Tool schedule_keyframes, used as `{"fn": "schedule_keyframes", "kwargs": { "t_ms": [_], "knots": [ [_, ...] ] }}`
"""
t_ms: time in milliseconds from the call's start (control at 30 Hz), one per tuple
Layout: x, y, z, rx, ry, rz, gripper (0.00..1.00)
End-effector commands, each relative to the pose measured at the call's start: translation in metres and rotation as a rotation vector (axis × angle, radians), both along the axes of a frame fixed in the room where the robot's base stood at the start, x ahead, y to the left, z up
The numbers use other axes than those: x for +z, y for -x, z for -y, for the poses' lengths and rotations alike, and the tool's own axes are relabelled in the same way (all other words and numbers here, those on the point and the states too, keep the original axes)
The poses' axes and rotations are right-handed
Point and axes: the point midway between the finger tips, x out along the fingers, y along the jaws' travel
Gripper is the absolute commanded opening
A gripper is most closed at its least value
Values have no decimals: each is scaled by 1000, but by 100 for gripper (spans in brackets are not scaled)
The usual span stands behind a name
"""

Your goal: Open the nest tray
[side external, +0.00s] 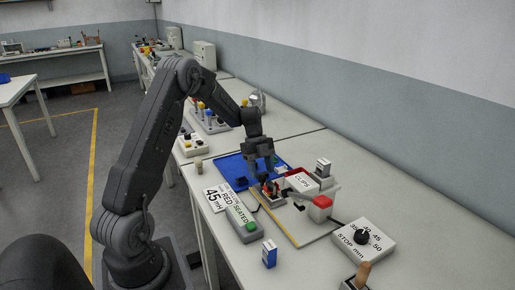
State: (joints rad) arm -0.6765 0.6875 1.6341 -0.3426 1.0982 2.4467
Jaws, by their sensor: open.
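My gripper (262,166) points down over the middle of the bench, above the right part of a blue tray (232,168). It is open. Just below and in front of it sits a small dark fixture with orange-red parts (270,190), at the back of a tan board (289,228). I cannot tell for sure which part is the nest tray, as it is small and partly behind my gripper. I see nothing held between the fingers, though the view is coarse.
A green-button panel (242,217), a 45 mH card (215,198) and a blue box (269,253) lie nearer.

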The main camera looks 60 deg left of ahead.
Motion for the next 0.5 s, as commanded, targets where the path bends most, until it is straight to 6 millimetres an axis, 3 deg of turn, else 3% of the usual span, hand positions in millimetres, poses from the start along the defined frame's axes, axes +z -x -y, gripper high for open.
{"fn": "schedule_keyframes", "kwargs": {
  "t_ms": [300,500],
  "knots": [
    [67,0,-28,1,-5,4,54],
    [96,0,-40,1,-3,2,54]
  ]
}}
